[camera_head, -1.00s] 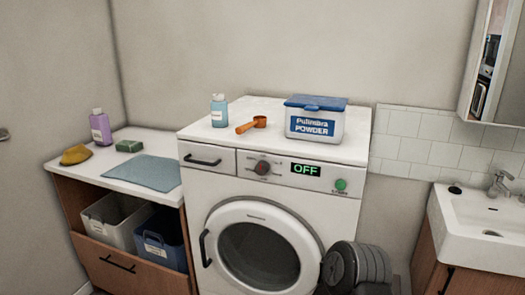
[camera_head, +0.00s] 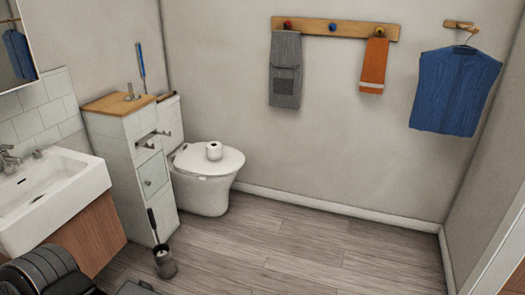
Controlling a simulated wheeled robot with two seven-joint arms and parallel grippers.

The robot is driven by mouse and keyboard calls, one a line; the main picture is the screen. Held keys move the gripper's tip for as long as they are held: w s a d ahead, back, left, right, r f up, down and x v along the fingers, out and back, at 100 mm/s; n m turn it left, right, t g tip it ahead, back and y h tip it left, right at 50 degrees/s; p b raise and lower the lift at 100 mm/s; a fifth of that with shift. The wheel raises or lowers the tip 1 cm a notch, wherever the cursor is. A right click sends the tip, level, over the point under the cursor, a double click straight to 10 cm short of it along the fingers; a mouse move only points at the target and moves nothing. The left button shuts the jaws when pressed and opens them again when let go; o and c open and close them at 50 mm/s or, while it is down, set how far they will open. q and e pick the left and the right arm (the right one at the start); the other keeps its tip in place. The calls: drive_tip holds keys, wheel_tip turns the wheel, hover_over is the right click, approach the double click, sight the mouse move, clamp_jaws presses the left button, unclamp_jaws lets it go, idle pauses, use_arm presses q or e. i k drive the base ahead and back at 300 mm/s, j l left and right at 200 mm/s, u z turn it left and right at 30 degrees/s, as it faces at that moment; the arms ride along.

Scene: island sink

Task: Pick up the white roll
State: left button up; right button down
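The white roll (camera_head: 213,151) stands upright on the closed lid of the white toilet (camera_head: 207,176), near the middle of the head view. It appears to be a toilet paper roll with nothing touching its sides. Neither gripper can be seen. Dark grey ridged parts of my own arm show at the bottom left corner.
A narrow tiled cabinet (camera_head: 132,150) with a wooden top stands left of the toilet. A toilet brush in its holder (camera_head: 164,262) is on the floor before it. The sink (camera_head: 48,193) is at left. The wooden floor (camera_head: 310,253) before the toilet is clear.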

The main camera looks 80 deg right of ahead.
sight(213, 149)
drive_tip(key=z, duration=2.5)
drive_tip(key=i+l+z, duration=0.1)
drive_tip(key=i+l, duration=0.2)
drive_tip(key=i, duration=0.3)
drive_tip(key=i+l, duration=0.25)
drive_tip(key=i, duration=0.4)
drive_tip(key=i+l+z, duration=0.15)
drive_tip(key=i, duration=0.5)
drive_tip(key=i+l+z, duration=0.1)
drive_tip(key=i+l, duration=0.2)
drive_tip(key=i, duration=0.3)
drive_tip(key=i+l, duration=0.15)
drive_tip(key=i, duration=0.5)
drive_tip(key=i+z, duration=0.1)
drive_tip(key=i, duration=0.15)
drive_tip(key=i+j, duration=0.35)
